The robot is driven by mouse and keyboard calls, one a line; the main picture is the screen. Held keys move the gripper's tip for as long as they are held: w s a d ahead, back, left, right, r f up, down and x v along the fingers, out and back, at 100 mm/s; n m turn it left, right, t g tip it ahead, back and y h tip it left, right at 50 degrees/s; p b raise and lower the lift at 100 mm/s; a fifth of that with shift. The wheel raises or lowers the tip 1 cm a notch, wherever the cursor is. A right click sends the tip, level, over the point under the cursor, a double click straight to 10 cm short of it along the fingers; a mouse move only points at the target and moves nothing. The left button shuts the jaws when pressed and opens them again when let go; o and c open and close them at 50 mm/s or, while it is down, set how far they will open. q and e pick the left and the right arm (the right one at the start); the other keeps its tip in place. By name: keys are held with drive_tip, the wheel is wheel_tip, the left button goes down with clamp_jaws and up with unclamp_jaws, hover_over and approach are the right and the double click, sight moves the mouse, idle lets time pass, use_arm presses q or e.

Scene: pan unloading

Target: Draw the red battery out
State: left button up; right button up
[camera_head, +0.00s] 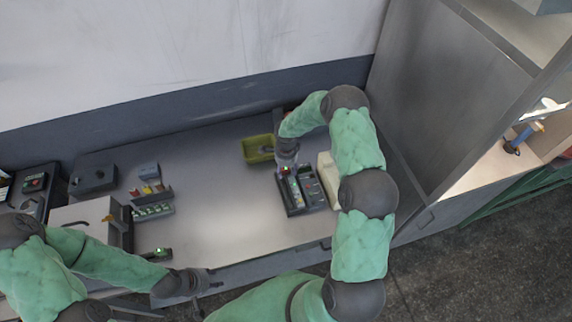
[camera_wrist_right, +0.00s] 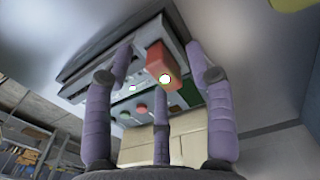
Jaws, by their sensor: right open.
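The red battery (camera_wrist_right: 160,60) shows in the right wrist view as a red block with a bright white spot, standing in a slot of the dark charger-like unit (camera_wrist_right: 85,75). In the head view only a small red patch of the battery (camera_head: 286,169) shows beside my right gripper (camera_head: 288,160), at the top left of the unit (camera_head: 292,209). My right gripper (camera_wrist_right: 160,60) is open, with its purple fingers spread around the battery; I cannot tell whether they touch it. My left gripper (camera_head: 208,283) is over the table's front edge, away from the unit; its jaws are too small to read.
A yellow-green tray (camera_head: 257,149) lies left of my right wrist. A cream block (camera_head: 327,175) stands right of the unit. Dark boxes (camera_head: 94,178) and a green-lit device (camera_head: 158,254) are on the left. The table middle (camera_head: 225,210) is clear. A tall grey cabinet (camera_head: 430,90) bounds the right.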

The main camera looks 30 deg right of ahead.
sight(286, 169)
drive_tip(key=shift+f, duration=0.1)
drive_tip(key=shift+c, duration=0.3)
clamp_jaws()
drive_tip(key=c, duration=0.8)
unclamp_jaws()
clamp_jaws()
drive_tip(key=shift+r, duration=0.85)
drive_tip(key=shift+r+p, duration=0.45)
drive_tip(key=shift+r, duration=1.65)
